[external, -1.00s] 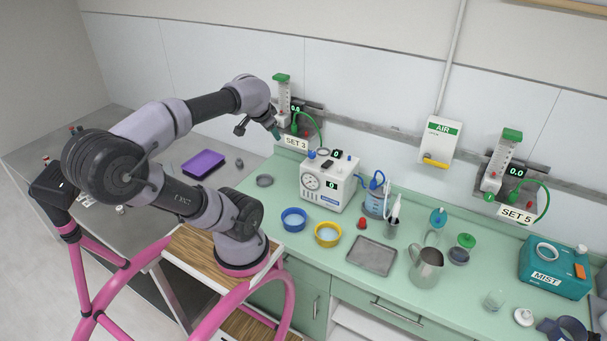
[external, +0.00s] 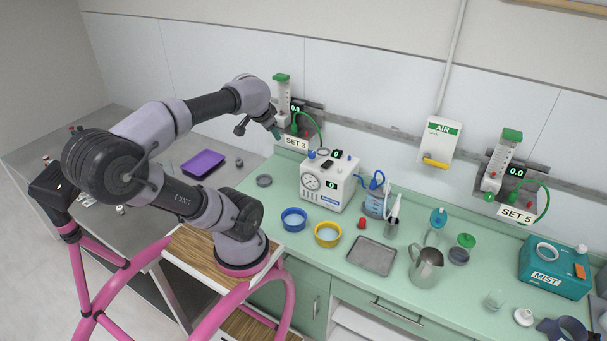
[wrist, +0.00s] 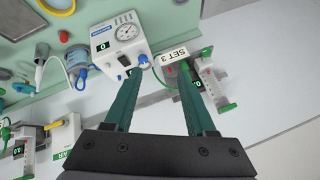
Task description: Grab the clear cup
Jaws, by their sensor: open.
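A small clear cup (external: 495,298) stands on the green counter (external: 450,310) toward the front right in the external view. It is not seen in the wrist view. My gripper (external: 276,132) is raised near the wall by the SET 3 sign, far to the left of the cup. In the wrist view my gripper (wrist: 158,75) shows two green fingers spread apart with nothing between them.
A steel pitcher (external: 425,267), a grey tray (external: 371,256) and a teal MIST box (external: 553,268) stand on the counter. A white gauge machine (external: 329,182) is below my gripper. Blue (external: 293,218) and yellow (external: 328,234) bowls sit at the front left.

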